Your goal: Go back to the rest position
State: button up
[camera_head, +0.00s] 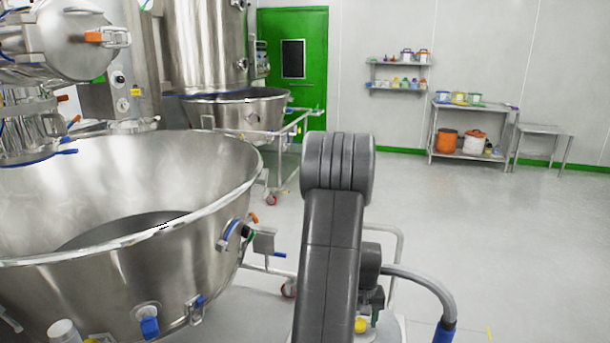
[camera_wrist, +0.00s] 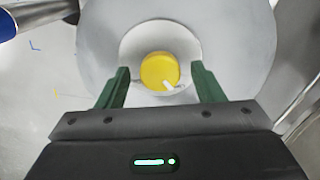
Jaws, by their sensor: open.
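My gripper (camera_wrist: 160,88) shows in the wrist view with its two green fingers spread apart. A round yellow piece (camera_wrist: 159,70) with a small white mark or stub lies in view between and beyond the fingertips. It sits within a white ring on a larger pale grey round body (camera_wrist: 245,45). I cannot tell how far the fingers are from it; no contact shows. In the head view my dark grey arm rises in the middle, and the gripper itself is out of sight there. A bit of yellow (camera_head: 361,325) shows low beside the arm, mostly hidden.
A large open steel bowl (camera_head: 120,285) with valves and clamps fills the left. Another steel vessel (camera_head: 240,112) on a wheeled frame stands behind it. A green door (camera_head: 315,85), a wall shelf (camera_head: 398,90) and a rack (camera_head: 468,158) are at the back. The right floor (camera_head: 500,240) is clear.

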jog(key=m, duration=1.3)
jog(key=shift+p, duration=0.4)
jog(key=shift+a, duration=0.1)
